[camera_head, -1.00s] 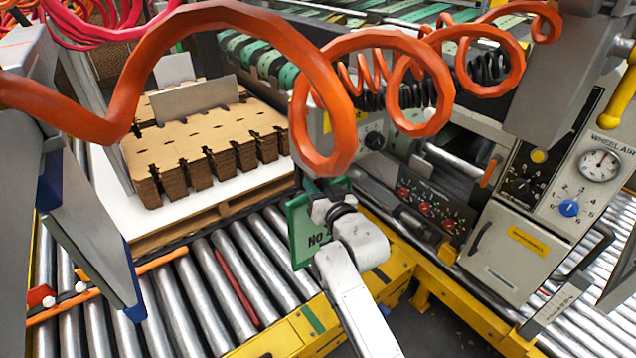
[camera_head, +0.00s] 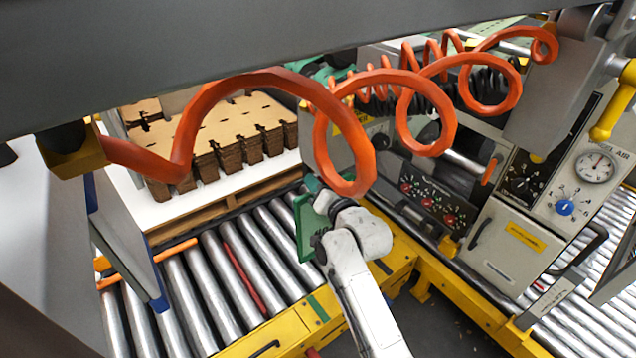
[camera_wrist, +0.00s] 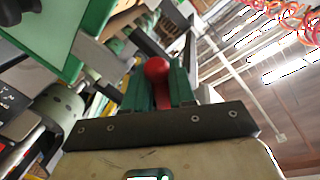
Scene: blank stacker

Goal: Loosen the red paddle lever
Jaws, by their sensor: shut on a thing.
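In the wrist view the red paddle lever (camera_wrist: 157,70) shows its rounded red end between the green fingers of my gripper (camera_wrist: 160,79). The fingers are shut on it, one on each side. Part of its red shaft shows lower down between the fingers; where it is mounted is hidden. In the head view my white arm reaches up to the machine's near side, and neither the fingers nor the lever can be made out behind the wrist and a green plate (camera_head: 306,228).
An orange coiled hose (camera_head: 352,130) hangs across the head view. A roller conveyor (camera_head: 205,290) with a yellow frame and stacked cardboard blanks (camera_head: 215,140) lie to the left. A grey control cabinet (camera_head: 520,245) with a gauge stands right. A grey beam (camera_head: 250,50) crosses the top.

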